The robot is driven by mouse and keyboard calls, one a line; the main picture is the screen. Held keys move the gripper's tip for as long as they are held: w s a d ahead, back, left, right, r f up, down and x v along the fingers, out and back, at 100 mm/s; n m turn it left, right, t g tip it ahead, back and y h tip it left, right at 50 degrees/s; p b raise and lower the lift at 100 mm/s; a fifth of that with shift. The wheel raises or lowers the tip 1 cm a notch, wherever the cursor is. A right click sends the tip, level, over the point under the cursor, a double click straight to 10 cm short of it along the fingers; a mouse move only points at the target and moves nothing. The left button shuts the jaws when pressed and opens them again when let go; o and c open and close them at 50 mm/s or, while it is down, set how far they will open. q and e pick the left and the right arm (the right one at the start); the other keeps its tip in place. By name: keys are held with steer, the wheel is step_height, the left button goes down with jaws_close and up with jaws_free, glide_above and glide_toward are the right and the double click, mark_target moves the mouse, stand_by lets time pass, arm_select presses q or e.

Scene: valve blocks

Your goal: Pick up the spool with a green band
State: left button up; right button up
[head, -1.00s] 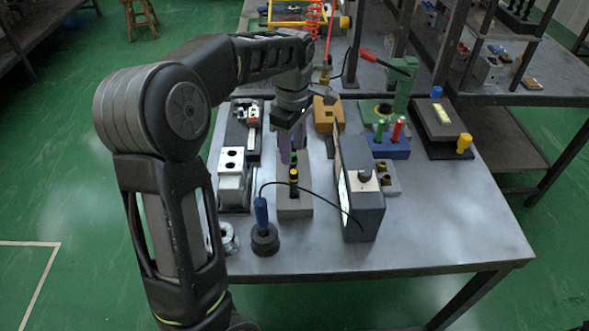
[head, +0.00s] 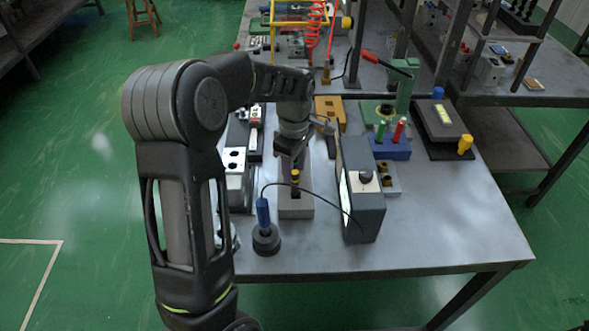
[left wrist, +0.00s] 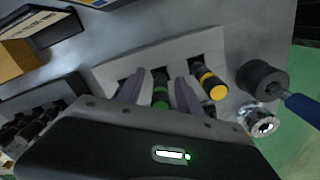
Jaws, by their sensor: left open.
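The spool with a green band (left wrist: 160,92) is black and stands in a grey slotted block (left wrist: 185,52), also in the head view (head: 296,209). In the left wrist view it is between the two fingers of my left gripper (left wrist: 158,92). The gripper is open, with one finger on each side of the spool; I cannot tell whether either touches it. In the head view my left gripper (head: 290,162) is over the block and hides the green spool. A spool with a yellow band (left wrist: 213,86) stands beside it, just right of the right finger. My right gripper is not in view.
A dark box with a knob (head: 363,207) stands right of the block, with a black cable reaching it from a blue-handled tool (head: 263,213) in a dark round holder (head: 266,240). White socket blocks (head: 235,160) stand left. The table's front right (head: 450,225) is clear.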

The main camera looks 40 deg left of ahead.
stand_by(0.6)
arm_select(q)
jaws_close()
stand_by(0.6)
